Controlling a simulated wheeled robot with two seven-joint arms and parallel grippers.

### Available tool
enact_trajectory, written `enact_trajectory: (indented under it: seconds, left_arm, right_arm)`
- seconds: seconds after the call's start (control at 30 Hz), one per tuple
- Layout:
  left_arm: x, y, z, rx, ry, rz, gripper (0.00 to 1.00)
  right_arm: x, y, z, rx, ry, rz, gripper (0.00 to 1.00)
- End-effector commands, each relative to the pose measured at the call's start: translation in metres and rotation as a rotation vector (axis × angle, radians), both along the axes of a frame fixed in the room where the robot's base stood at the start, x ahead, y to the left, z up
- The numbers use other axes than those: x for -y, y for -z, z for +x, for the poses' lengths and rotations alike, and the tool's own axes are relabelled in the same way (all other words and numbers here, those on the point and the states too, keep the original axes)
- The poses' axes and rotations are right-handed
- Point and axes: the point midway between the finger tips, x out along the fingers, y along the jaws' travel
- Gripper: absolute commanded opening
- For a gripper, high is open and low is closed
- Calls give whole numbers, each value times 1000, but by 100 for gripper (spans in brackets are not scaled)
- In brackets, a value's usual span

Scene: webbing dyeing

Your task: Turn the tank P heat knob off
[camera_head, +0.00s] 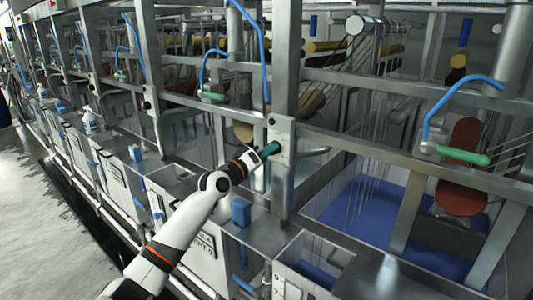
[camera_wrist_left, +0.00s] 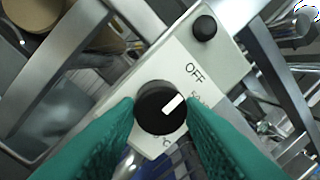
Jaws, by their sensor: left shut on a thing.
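The heat knob (camera_wrist_left: 158,108) is round and black with a white pointer mark, on a pale panel (camera_wrist_left: 178,66). In the left wrist view the mark points to the upper right, towards the partly hidden number below the word OFF. The green fingers of my left gripper (camera_wrist_left: 160,112) are shut on the knob, one on each side. In the head view my left gripper (camera_head: 272,148) reaches the panel (camera_head: 283,132) on a steel post, and the knob itself is hidden there. My right gripper is not in view.
A smaller black knob (camera_wrist_left: 204,28) sits higher on the same panel. Steel rails and posts surround it. A blue hose (camera_head: 258,45) hangs above, and a blue tank (camera_head: 375,215) lies to the right. A clear floor (camera_head: 35,200) is at the left.

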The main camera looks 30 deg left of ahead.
Motion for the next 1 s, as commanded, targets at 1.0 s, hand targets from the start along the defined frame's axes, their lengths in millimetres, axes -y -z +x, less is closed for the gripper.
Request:
enact_trajectory:
  seconds: [1.0]
  left_arm:
    - [-12, 13, -94, -2, 1, 3, 57]
  right_arm:
    - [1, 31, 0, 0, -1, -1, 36]
